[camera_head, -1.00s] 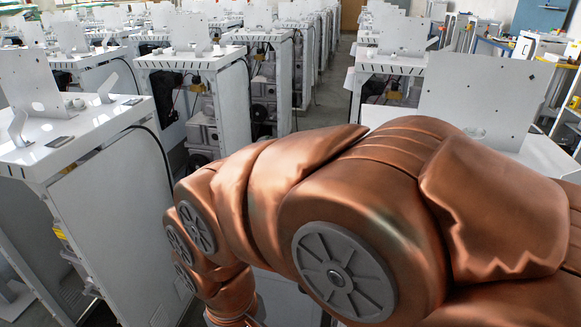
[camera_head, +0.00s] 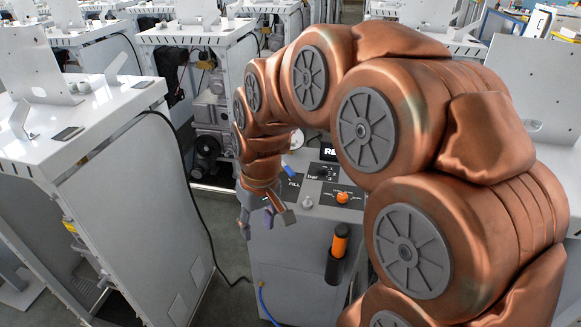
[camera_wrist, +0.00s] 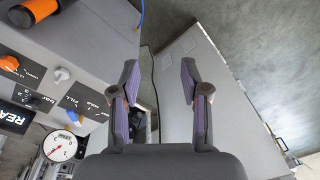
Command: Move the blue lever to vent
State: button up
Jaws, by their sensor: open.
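The blue lever (camera_head: 290,171) is a small blue handle on the dispenser's sloping top panel, beside the word FILL. Part of the panel around it is hidden by my arm in the head view. The vent label cannot be read clearly. My gripper (camera_head: 262,214) hangs in front of and left of the panel, open and empty, apart from the lever. In the wrist view its two purple-padded fingers (camera_wrist: 159,75) are spread, with floor and a grey cabinet beyond them.
The panel has an orange knob (camera_head: 342,197), a grey knob (camera_head: 307,202), a display (camera_head: 330,151) and a round gauge (camera_wrist: 60,146). An orange-handled tool (camera_head: 340,243) sits in a holder on the front. A grey cabinet (camera_head: 130,215) stands left, with a floor gap between.

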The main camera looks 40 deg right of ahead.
jog(key=w+d+f+t, duration=0.1)
jog(key=w+d+t, duration=0.1)
jog(key=w+d, duration=0.9)
jog(key=m+t+h+p, duration=0.1)
jog(key=m+t, duration=0.1)
send_near(290, 170)
jog(key=shift+p+x, duration=1.35)
jog(key=shift+x, duration=2.6)
jog(key=shift+c, duration=0.2)
grip_shut()
